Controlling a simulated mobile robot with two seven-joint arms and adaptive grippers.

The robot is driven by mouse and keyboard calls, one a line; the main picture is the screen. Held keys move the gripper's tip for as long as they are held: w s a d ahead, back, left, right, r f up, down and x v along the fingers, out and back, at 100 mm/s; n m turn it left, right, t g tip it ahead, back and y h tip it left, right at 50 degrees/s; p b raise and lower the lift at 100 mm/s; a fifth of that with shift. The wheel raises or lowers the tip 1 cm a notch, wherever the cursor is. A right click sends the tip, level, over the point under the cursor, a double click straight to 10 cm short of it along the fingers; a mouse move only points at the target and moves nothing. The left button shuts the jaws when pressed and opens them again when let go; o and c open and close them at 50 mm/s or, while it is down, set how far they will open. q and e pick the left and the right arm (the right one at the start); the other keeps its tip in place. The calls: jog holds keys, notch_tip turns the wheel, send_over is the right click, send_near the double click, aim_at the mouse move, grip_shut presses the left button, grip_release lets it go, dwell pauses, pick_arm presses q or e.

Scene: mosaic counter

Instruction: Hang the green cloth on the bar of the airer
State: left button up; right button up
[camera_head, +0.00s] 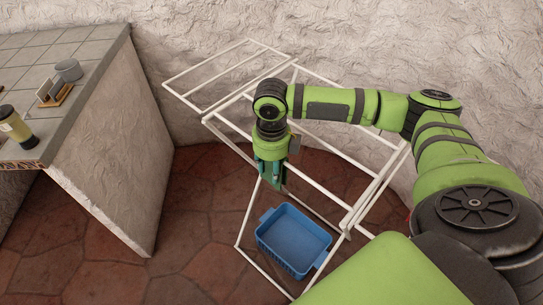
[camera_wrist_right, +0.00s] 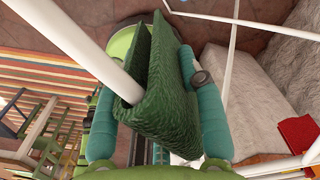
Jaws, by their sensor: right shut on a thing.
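The white airer (camera_head: 207,62) stands by the wall in the head view. My right gripper (camera_head: 268,172) points down over its near side, among the bars. In the right wrist view the gripper's teal fingers (camera_wrist_right: 155,120) are shut on the green cloth (camera_wrist_right: 180,85). The cloth is folded, and a white bar (camera_wrist_right: 75,40) runs in between its two layers. In the head view only a small dark green bit of cloth (camera_head: 283,183) shows beside the fingers. The far end of the bar is hidden by the cloth. My left gripper is out of view.
A blue basket (camera_head: 278,258), seemingly empty, sits low inside the airer frame. A tiled counter (camera_head: 100,62) at the left holds a jar, a grey cup and a small holder. Open tiled floor (camera_head: 190,215) lies between counter and airer.

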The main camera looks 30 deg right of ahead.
jog(key=o, duration=1.2)
